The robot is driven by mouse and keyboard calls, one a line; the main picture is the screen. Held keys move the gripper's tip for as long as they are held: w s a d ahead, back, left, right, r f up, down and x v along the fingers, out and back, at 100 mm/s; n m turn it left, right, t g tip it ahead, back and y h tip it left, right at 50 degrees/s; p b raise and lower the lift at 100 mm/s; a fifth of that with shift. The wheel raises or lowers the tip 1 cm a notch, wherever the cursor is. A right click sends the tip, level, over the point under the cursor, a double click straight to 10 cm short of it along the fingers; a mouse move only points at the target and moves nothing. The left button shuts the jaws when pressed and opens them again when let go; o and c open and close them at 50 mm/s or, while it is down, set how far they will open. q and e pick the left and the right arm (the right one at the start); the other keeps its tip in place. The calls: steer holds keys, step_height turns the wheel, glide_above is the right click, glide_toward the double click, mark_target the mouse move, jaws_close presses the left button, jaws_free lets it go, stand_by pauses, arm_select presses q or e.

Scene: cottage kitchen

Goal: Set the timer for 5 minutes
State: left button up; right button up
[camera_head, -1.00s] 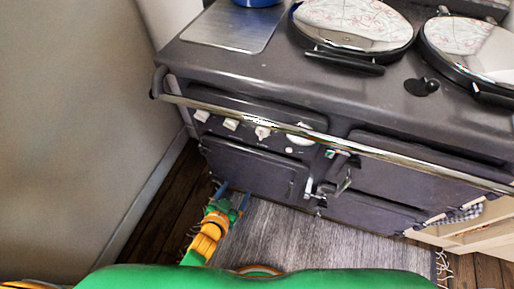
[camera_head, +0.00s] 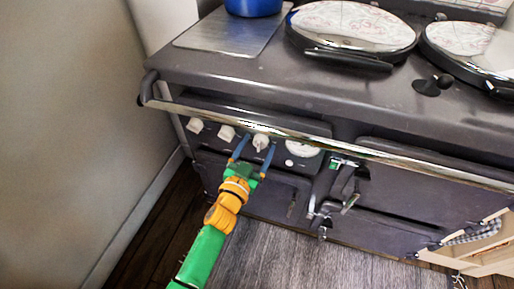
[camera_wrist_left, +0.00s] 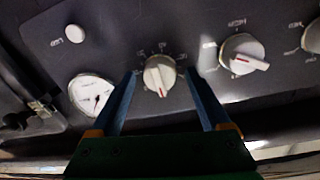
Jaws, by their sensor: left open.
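A white knob (camera_head: 261,142) with a red mark sits on the dark stove's front panel, beside the round white gauge (camera_head: 303,148). My left gripper (camera_head: 255,153) is open in front of this knob. In the left wrist view the knob (camera_wrist_left: 160,75) appears between the two blue fingers, with gaps on both sides. Small printed marks surround it but are too small to read. Whether it is the timer I cannot tell. My right gripper is out of view.
Two more white knobs (camera_head: 227,132) line the panel to the left in the head view. A chrome rail (camera_head: 290,132) runs above the panel. Oven doors with latches are below and right. A blue pot (camera_head: 253,7) stands on top.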

arm_select(q)
jaws_close()
steer(key=shift+m, duration=0.8)
steer(key=m, duration=0.3)
steer(key=shift+m+p, duration=0.3)
jaws_free()
